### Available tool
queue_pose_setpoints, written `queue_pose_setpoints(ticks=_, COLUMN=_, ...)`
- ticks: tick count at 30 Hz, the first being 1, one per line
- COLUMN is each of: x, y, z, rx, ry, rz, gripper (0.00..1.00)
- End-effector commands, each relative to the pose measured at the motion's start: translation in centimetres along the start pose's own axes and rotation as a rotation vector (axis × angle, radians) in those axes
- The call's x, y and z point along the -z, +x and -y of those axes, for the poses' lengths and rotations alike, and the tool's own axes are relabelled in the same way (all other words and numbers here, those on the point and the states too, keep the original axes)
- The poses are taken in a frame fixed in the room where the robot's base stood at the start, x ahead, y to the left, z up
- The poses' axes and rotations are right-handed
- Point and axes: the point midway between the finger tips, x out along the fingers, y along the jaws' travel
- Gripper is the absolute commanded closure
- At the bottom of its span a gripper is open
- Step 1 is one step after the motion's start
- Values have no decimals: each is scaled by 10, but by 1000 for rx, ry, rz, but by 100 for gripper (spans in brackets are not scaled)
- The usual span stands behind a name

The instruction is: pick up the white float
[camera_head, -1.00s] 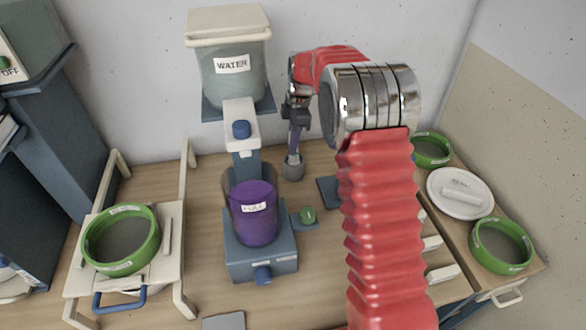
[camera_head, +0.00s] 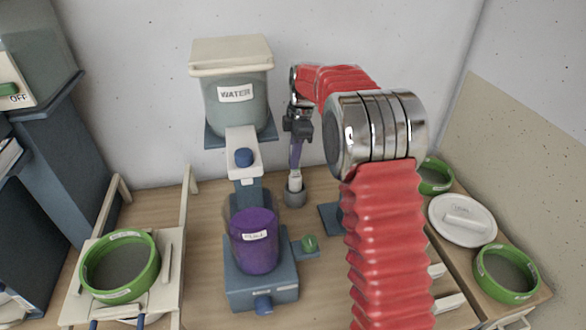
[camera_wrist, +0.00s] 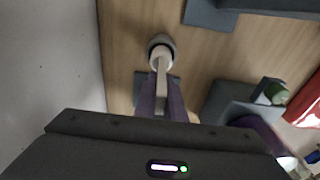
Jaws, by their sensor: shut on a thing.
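The white float (camera_head: 295,184) is a slim pale piece with a thicker lower end. My gripper (camera_head: 296,166), with purple fingers, is shut on its upper stem. The float hangs upright at the mouth of a small round grey holder (camera_head: 294,199). In the wrist view, the float (camera_wrist: 161,62) runs out from between my fingers (camera_wrist: 161,96) and its end lies in front of the grey holder (camera_wrist: 160,41). I cannot tell whether its tip is still inside the holder or just above it.
A blue-grey stand with a purple bucket (camera_head: 254,242) and a WATER tank (camera_head: 236,108) stands left of my gripper. Green-rimmed sieves (camera_head: 120,267) sit on a rack at left and on the right. A white lid (camera_head: 462,220) lies right. Wall close behind.

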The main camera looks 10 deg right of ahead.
Motion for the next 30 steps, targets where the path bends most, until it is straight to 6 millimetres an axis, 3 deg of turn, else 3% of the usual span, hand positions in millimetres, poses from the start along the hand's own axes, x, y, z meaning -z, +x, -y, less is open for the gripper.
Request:
queue_pose_setpoints(ticks=4, x=3, y=-27, z=-1, rx=-3, ry=0, rz=0, gripper=100)
queue_pose_setpoints(ticks=10, x=6, y=-48, z=-1, rx=-2, ry=-1, rz=0, gripper=100)
queue_pose_setpoints(ticks=30, x=6, y=-50, z=0, rx=0, ry=0, rz=0, gripper=100)
